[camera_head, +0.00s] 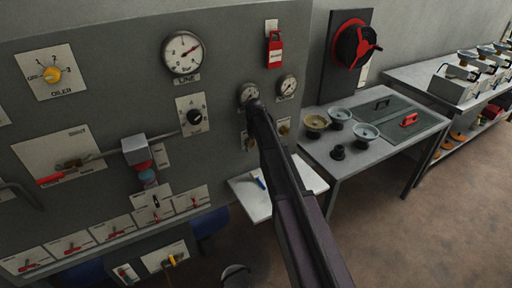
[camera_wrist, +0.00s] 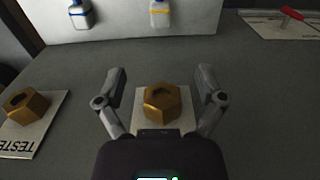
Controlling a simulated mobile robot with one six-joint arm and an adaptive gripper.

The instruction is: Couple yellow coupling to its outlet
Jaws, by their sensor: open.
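A coupling with a yellow band (camera_wrist: 159,13) is on the white shelf at the top of the wrist view; its upper part is cut off. A brass hexagonal outlet (camera_wrist: 162,103) sits on a pale plate on the grey panel in the middle of the wrist view. My gripper (camera_wrist: 162,85) is open, with one finger on each side of this outlet and nothing held. In the head view my arm hides the gripper and the yellow-banded coupling.
A blue-banded coupling (camera_wrist: 80,14) is left of the yellow-banded one. A second brass outlet (camera_wrist: 25,104) sits on a lettered plate at left. In the head view, the white shelf (camera_head: 310,176) juts below the panel; a side table (camera_head: 400,150) with bowls stands right.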

